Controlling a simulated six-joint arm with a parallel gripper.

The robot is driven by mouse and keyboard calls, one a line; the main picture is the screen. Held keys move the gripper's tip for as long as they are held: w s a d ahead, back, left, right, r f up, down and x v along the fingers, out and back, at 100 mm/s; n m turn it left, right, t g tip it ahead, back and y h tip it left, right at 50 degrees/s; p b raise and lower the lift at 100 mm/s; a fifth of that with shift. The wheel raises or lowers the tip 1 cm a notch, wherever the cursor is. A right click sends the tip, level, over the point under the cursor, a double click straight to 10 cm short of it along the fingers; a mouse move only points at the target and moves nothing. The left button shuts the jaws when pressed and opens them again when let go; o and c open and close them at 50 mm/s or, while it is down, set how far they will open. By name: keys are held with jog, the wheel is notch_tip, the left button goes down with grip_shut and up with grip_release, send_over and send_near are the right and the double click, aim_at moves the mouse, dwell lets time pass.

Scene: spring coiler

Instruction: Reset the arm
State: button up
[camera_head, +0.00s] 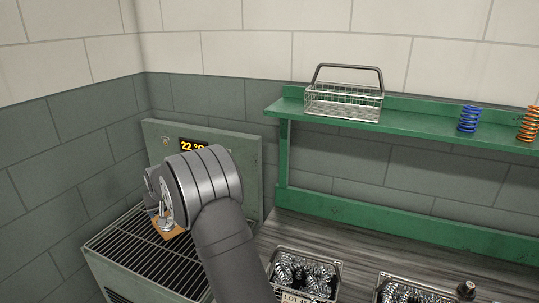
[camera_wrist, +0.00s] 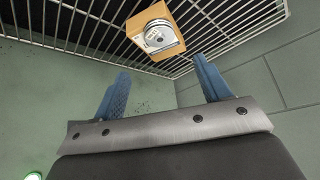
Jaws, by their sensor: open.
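In the wrist view my gripper (camera_wrist: 160,88) is open, with two blue fingers spread apart and nothing between them. In the head view my dark grey arm reaches to the left, over the slatted rack of a green machine, and its end hides the fingers. A small tan block with a round metal piece on it (camera_wrist: 158,36) lies on the rack beyond the fingertips. The block also shows in the head view (camera_head: 170,231), partly hidden by my arm.
The green machine (camera_head: 253,150) has an amber display. A green shelf (camera_head: 420,120) holds a wire basket (camera_head: 344,101), a blue spring (camera_head: 469,119) and an orange spring (camera_head: 529,124). Metal bins of parts (camera_head: 272,267) stand on the grey bench (camera_head: 350,235).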

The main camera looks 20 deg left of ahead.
aim_at(167, 224)
jog(key=x, duration=1)
jog(key=shift+a+f, duration=0.1)
jog(key=shift+f, duration=0.25)
jog(key=shift+w+a+r, duration=0.15)
jog(key=shift+r, duration=1.3)
